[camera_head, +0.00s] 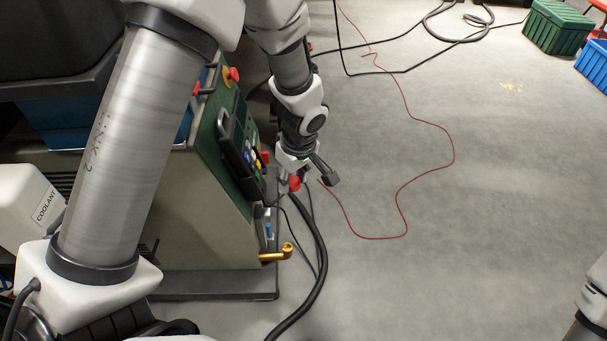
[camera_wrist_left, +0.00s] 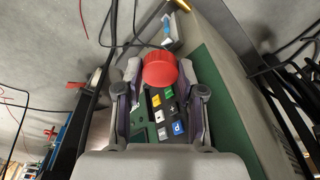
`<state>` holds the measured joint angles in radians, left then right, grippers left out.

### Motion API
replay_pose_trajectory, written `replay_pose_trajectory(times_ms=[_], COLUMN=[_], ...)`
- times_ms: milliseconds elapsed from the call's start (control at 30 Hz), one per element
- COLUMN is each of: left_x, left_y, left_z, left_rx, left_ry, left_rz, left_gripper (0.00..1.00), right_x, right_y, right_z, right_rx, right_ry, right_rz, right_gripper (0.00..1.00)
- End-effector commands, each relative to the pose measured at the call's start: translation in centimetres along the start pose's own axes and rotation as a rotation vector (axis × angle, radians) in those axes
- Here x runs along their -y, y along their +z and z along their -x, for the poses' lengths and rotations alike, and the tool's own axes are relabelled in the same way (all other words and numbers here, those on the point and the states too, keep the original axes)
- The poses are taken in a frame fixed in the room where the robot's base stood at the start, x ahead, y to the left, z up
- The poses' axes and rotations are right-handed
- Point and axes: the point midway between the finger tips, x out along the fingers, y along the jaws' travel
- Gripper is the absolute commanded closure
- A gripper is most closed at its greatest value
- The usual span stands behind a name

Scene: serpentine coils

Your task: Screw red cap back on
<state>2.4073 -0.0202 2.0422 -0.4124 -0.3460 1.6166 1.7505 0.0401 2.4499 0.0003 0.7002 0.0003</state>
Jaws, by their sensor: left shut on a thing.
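The red cap (camera_head: 295,183) is at the tip of my left gripper (camera_head: 302,178), beside the front of the green and beige machine (camera_head: 208,205). In the left wrist view the round red cap (camera_wrist_left: 160,69) sits between the two fingertips (camera_wrist_left: 160,78), which are shut on it. The cap hides what lies straight behind it, so I cannot tell whether it touches anything there. A brass elbow pipe (camera_head: 278,254) sticks out low on the machine, below the gripper. My right gripper is out of view; only part of my right arm shows at the lower right.
A control panel with coloured buttons (camera_wrist_left: 166,117) lies close behind the gripper. A thin red cable (camera_head: 452,150) winds over open floor. Green (camera_head: 556,27) and blue (camera_head: 595,66) crates stand far right.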

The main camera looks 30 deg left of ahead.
Motion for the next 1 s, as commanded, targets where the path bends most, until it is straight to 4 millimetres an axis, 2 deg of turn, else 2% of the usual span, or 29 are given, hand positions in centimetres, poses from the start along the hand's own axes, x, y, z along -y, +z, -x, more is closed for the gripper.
replay_pose_trajectory(times_ms=[33,300,400,533,800,1000], left_x=[0.2,1.4,1.6,1.9,2.0,2.0], left_y=[0.6,1.8,2.2,2.5,2.6,3.0], left_z=[-4.3,-15.0,-18.3,-20.8,-22.0,-24.3], left_rx=[0.0,0.002,0.004,0.007,0.008,0.008], left_ry=[-0.001,-0.007,-0.007,-0.008,-0.009,-0.01], left_rz=[0.019,0.09,0.104,0.113,0.116,0.116], left_gripper=[0.9,0.9,0.9,0.9,0.9,0.9], right_x=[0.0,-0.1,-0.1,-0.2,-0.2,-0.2], right_y=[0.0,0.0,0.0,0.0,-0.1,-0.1], right_z=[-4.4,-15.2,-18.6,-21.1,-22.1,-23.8], right_rx=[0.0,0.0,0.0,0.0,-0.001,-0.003], right_ry=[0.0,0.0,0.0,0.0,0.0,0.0], right_rz=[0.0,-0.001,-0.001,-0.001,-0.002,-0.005], right_gripper=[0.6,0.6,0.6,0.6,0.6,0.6])
